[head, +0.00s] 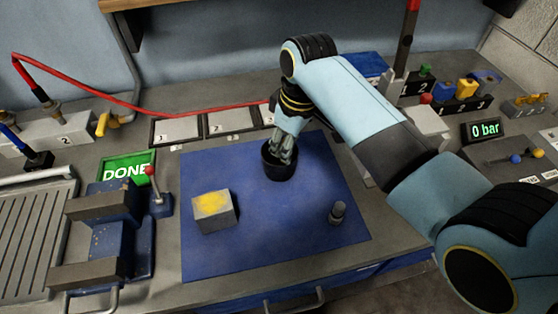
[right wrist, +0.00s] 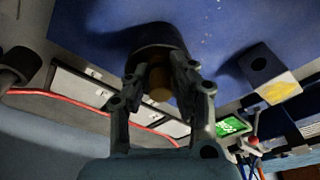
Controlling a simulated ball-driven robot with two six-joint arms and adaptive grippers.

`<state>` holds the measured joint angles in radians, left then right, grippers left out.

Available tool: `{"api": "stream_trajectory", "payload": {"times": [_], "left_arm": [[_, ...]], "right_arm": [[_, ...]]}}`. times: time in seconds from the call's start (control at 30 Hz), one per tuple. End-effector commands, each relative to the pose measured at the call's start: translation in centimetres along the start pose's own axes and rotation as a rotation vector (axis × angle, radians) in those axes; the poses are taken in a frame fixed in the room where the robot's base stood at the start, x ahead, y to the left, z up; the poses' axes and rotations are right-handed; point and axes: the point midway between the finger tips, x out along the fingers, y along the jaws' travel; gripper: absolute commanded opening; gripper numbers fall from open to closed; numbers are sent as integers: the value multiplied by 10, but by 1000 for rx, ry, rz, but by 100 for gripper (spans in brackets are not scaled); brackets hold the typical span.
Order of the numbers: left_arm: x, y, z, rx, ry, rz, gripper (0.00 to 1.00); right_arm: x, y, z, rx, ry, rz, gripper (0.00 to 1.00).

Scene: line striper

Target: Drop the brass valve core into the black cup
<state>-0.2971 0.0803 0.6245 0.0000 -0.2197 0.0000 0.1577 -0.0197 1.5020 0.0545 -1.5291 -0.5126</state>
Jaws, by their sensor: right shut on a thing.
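The black cup (head: 278,172) stands on the blue mat (head: 290,240), near its back edge. My right gripper (head: 284,155) points down at the cup's mouth in the head view, with its fingertips at or just above the rim. In the right wrist view the two fingers (right wrist: 158,82) are shut on the brass valve core (right wrist: 160,84), a small brown-gold cylinder. The dark cup (right wrist: 158,38) shows right behind it. I cannot tell how far the core is inside the cup. My left gripper is not in view.
A grey block with a yellow patch (head: 214,212) and a small grey cylinder (head: 338,212) stand on the mat. A blue vise (head: 115,235) and a green DONE sign (head: 128,168) are at left. Flat trays (head: 178,130) line the back. The mat's front is clear.

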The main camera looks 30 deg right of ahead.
Motion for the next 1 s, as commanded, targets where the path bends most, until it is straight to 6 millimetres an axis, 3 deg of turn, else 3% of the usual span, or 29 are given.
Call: {"api": "stream_trajectory", "payload": {"times": [0.1, 0.13, 0.33, 0.67, 0.77, 1.0], "left_arm": [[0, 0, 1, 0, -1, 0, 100], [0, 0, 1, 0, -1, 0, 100], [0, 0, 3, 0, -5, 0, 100], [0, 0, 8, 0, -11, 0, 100], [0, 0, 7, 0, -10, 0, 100], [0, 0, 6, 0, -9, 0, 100]], "right_arm": [[0, 0, 0, 0, 0, 0, 0], [0, 0, 0, 0, 0, 0, 22], [0, 0, 0, 0, 0, 0, 48], [-4, 0, 0, 0, -1, 0, 48], [-16, 0, 0, 0, 1, 1, 48], [-70, 1, -1, 1, 3, 3, 48]]}}
